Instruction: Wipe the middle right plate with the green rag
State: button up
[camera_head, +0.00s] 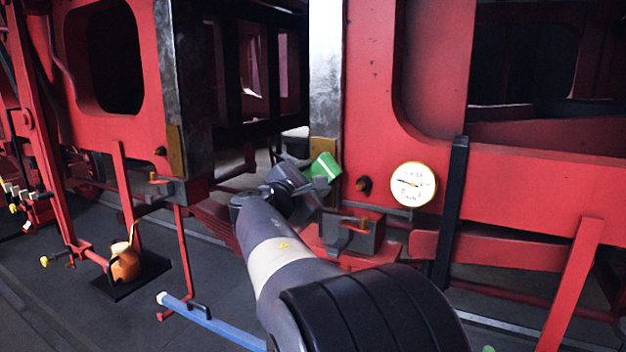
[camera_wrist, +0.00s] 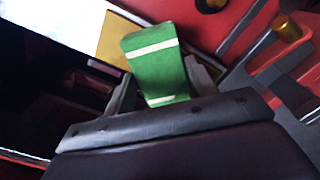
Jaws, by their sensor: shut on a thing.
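A green rag (camera_head: 325,167) with white stripes is held in my gripper (camera_head: 312,181). In the wrist view the rag (camera_wrist: 157,62) stands up between the two fingers of my gripper (camera_wrist: 163,78), which is shut on it. I cannot tell whether the rag touches the plate. Another brass plate (camera_head: 175,151) is on the frame further left.
A round white gauge (camera_head: 413,184) and a dark upright bar (camera_head: 451,212) are right of the rag. An orange oil can (camera_head: 125,262) stands on a dark tray at left. A blue bar (camera_head: 210,322) crosses the floor.

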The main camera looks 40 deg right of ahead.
notch_tip(320, 180, down, 8)
jog(key=b, duration=0.7)
jog(key=shift+b, duration=0.35)
jog(key=b+v, duration=0.1)
jog(key=v, duration=0.5)
dwell(0.4)
jog(key=shift+v, duration=1.5)
